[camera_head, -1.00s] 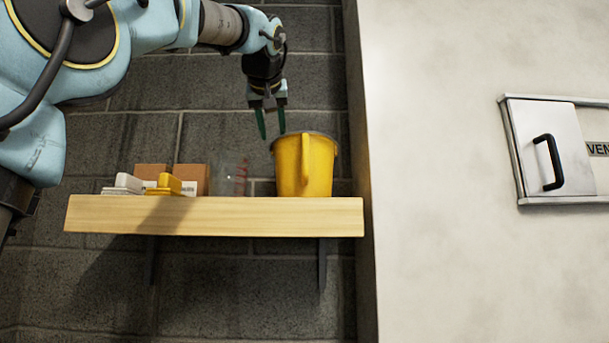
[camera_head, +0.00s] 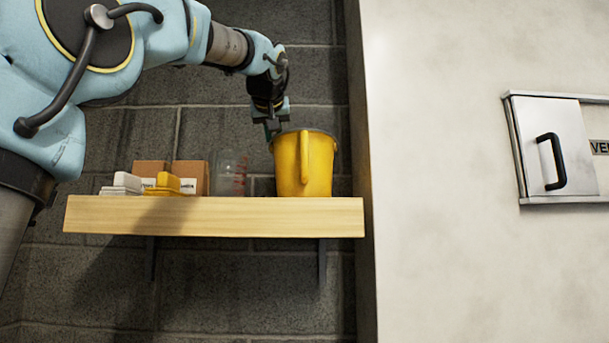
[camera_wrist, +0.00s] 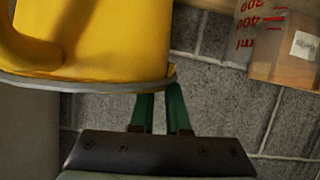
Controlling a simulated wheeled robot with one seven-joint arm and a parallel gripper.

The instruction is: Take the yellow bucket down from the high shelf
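The yellow bucket (camera_head: 318,172) stands upright at the right end of the wooden shelf (camera_head: 215,217), its handle facing me. My gripper (camera_head: 271,133) points down at the left side of the bucket's rim. One finger shows just outside the rim; the other is hidden behind the bucket. In the wrist view the bucket (camera_wrist: 110,40) appears upside down, and the two green fingers (camera_wrist: 161,98) reach its rim with a narrow gap between them. Their tips are partly hidden, so I cannot tell whether they are clamped on the rim. The bucket still rests on the shelf.
A clear measuring jug (camera_head: 229,176) stands left of the bucket; it shows in the wrist view too (camera_wrist: 262,40). Two brown boxes (camera_head: 190,174), a yellow brush-like item (camera_head: 167,184) and a white one (camera_head: 124,183) are farther left. A pale wall (camera_head: 430,180) is close on the right.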

